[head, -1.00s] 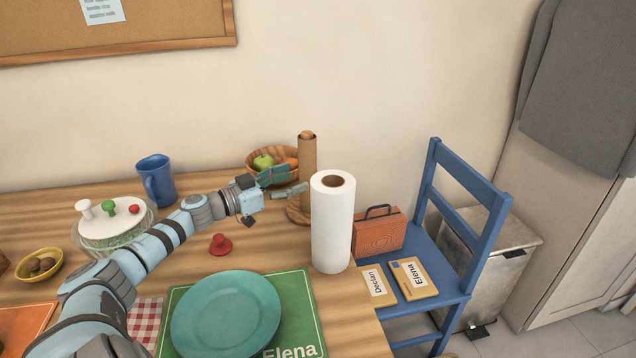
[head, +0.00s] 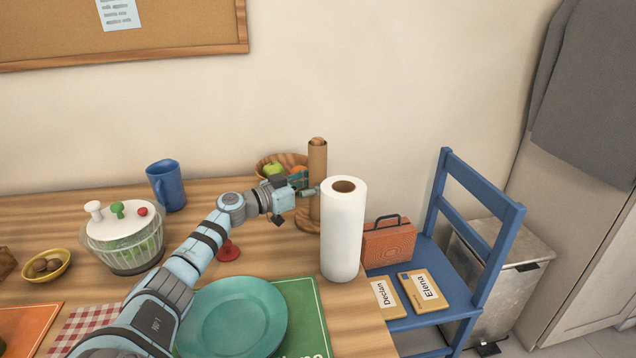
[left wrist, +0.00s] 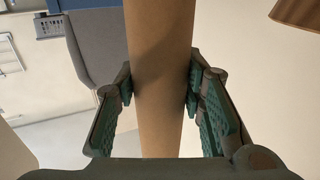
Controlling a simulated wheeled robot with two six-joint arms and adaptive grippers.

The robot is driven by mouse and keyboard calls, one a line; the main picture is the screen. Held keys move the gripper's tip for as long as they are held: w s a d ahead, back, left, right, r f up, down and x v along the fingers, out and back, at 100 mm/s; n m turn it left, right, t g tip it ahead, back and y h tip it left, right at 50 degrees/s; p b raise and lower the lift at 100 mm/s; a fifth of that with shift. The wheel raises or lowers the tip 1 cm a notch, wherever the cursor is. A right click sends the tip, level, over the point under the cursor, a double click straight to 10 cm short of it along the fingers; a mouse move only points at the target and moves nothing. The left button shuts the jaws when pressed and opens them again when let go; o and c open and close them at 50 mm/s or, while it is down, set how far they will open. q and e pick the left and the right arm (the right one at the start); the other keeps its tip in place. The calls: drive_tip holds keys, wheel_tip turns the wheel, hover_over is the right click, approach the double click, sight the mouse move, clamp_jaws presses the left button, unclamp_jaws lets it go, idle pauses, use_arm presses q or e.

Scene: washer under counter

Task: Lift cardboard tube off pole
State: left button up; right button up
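The brown cardboard tube (head: 317,170) stands upright over the pole at the back right of the table. The pole's rounded top (head: 317,140) shows just above the tube, and its round wooden base (head: 306,225) rests on the table. My left gripper (head: 308,186) is at the tube's middle height, reaching in from the left. In the left wrist view the tube (left wrist: 160,75) passes between the two fingers (left wrist: 159,90). Both fingertips lie against its sides, with no visible gap. My right gripper is in neither view.
A white paper towel roll (head: 343,230) stands close in front of the tube, to its right. A fruit bowl (head: 270,163) is behind the gripper. A red knob-like object (head: 228,252), a teal plate (head: 232,315) and a blue chair (head: 478,230) are nearby. Above the tube is clear wall.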

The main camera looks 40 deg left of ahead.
use_arm(q)
drive_tip(key=shift+r, duration=0.1)
drive_tip(key=shift+r, duration=0.3)
wheel_tip(320, 180, up, 7)
drive_tip(key=p, duration=0.2)
drive_tip(key=shift+r+p, duration=0.2)
drive_tip(key=shift+p, duration=0.1)
wheel_tip(320, 180, up, 16)
drive_tip(key=r+p, duration=0.1)
drive_tip(key=p, duration=0.2)
hover_over(309, 154)
drive_tip(key=w, duration=0.2)
drive_tip(key=shift+d+f, duration=0.25)
drive_tip(key=shift+d, duration=0.15)
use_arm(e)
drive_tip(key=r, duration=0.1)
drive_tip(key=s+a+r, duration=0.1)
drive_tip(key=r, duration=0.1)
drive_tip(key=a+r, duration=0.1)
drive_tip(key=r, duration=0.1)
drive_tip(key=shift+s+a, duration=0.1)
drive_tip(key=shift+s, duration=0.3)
